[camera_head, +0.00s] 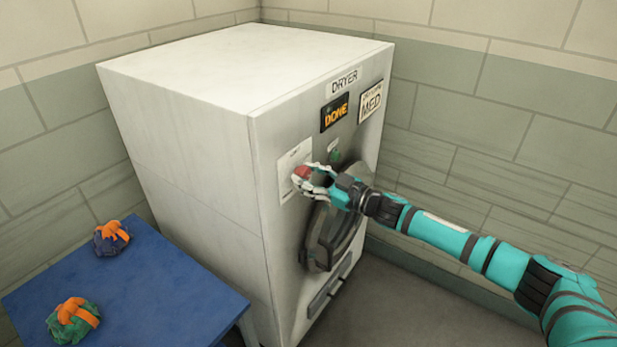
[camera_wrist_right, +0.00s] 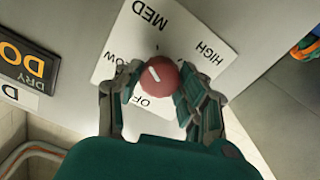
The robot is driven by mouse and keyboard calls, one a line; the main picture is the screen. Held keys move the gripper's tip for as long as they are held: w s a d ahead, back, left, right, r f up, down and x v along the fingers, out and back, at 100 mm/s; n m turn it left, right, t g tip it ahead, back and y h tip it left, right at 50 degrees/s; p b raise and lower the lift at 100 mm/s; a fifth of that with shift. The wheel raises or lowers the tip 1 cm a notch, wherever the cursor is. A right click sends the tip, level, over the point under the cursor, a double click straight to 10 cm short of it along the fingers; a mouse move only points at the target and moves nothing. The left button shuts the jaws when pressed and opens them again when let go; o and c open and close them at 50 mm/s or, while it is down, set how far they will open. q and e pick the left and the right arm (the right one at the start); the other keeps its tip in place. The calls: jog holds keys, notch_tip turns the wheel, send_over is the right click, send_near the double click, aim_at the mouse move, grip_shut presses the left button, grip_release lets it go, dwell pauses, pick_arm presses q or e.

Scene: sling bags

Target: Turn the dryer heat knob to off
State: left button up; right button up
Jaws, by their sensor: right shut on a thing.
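The dryer heat knob (camera_wrist_right: 160,80) is a round red knob with a short white mark. It sits on a white label plate (camera_wrist_right: 135,68) printed MED, HIGH, OFF and LOW. In the wrist view the mark lies left of the knob's middle and slants toward the upper left; which setting it marks is unclear. My right gripper (camera_wrist_right: 152,92) is shut on the knob, one finger on each side, partly covering LOW and OFF. In the head view the knob (camera_head: 302,172) shows at the fingertips of my right gripper (camera_head: 308,180) on the dryer (camera_head: 195,125) front.
The round dark door (camera_head: 325,240) is below the knob, close to my gripper. A blue table (camera_head: 150,290) with two bundles (camera_head: 111,238) (camera_head: 73,320) stands to the left.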

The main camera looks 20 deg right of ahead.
jog(key=n+b, duration=0.1)
jog(key=n, duration=0.5)
jog(key=shift+f+n, duration=0.1)
jog(key=shift+n, duration=0.2)
jog(key=n+b, duration=0.1)
jog(key=n, duration=0.4)
jog(key=n+b, duration=0.2)
jog(key=n, duration=0.4)
jog(key=shift+n, duration=0.4)
jog(key=shift+n+b, duration=1.1)
jog(key=shift+n, duration=1.5)
jog(key=o, duration=1.1)
jog(key=shift+o, duration=0.2)
jog(key=shift+s, duration=0.1)
jog(key=v, duration=1.2)
